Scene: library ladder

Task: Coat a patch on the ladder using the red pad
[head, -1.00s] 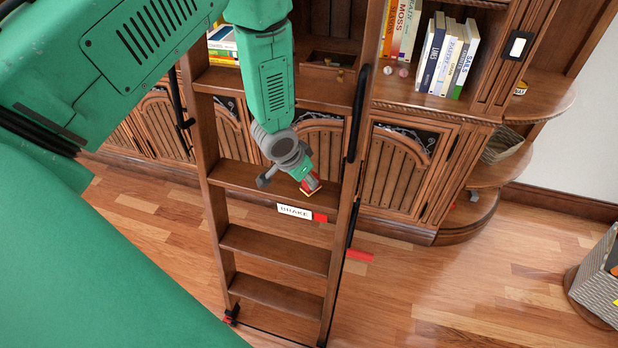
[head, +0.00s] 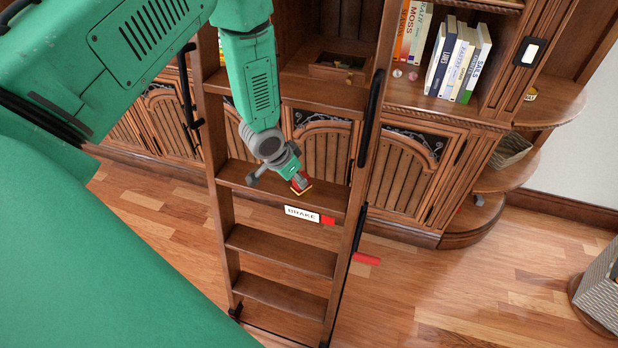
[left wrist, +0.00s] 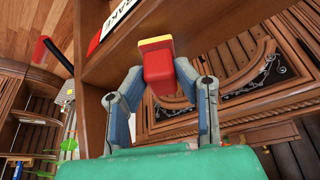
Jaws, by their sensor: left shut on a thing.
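My left gripper (head: 297,181) is shut on the red pad (head: 301,184) and holds it at a step of the wooden ladder (head: 278,252). The pad is a red block with a yellow-edged face. In the left wrist view the red pad (left wrist: 158,72) sits between the two fingers of my left gripper (left wrist: 159,80), its yellow edge toward the ladder step (left wrist: 95,58). I cannot tell whether the pad touches the wood. No separate patch stands out on the step. My right gripper is not in view.
A white BRAKE label (head: 302,213) is on the step's front edge, close to the pad. A red-ended lever (head: 366,258) sticks out by the right rail. Bookcase doors (head: 402,184) stand behind the ladder. A woven basket (head: 601,290) is at the far right. Floor in front is clear.

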